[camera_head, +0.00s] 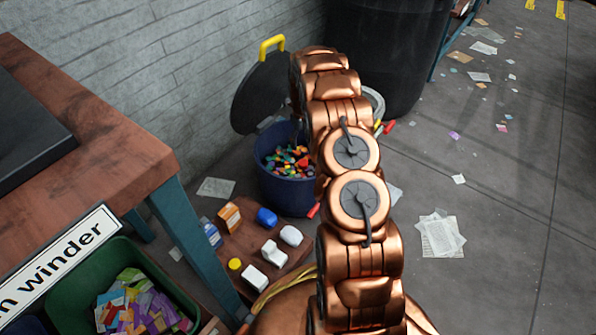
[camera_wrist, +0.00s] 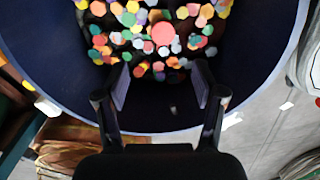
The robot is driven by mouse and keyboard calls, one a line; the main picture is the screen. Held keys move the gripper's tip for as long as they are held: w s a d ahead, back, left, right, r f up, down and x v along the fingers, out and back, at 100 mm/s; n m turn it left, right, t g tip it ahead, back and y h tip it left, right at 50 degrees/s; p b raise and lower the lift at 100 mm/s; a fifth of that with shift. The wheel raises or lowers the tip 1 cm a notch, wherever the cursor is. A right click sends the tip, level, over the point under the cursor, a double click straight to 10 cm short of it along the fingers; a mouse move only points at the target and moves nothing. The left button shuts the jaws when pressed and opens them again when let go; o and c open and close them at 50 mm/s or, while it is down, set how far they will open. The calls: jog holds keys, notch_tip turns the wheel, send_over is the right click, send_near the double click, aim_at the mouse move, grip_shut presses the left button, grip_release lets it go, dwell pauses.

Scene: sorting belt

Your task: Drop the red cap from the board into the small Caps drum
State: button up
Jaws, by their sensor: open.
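The small drum (camera_head: 285,192) is dark blue and open, on the floor by the wall, holding many coloured caps. In the wrist view its wall (camera_wrist: 50,70) curves around my gripper (camera_wrist: 160,88). My gripper is open, its two fingers apart with nothing between them, over the drum's opening. A round salmon-red cap (camera_wrist: 163,33) shows among the caps ahead of the fingers and looks larger than the others; I cannot tell whether it rests on them or is above them. The brown board (camera_head: 228,250) lies on the floor; no red cap shows on its visible part.
Bottles, boxes and a yellow cap (camera_head: 235,264) stand on the board. The drum's dark lid (camera_head: 258,95) stands open against the wall. A workbench (camera_head: 90,120) and a green bin (camera_head: 180,290) are at left. A large black bin (camera_head: 385,50) stands behind.

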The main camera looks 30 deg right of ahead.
jog(key=shift+r, duration=0.1)
notch_tip(320, 180, up, 12)
dwell(0.7)
jog(key=shift+s, duration=0.1)
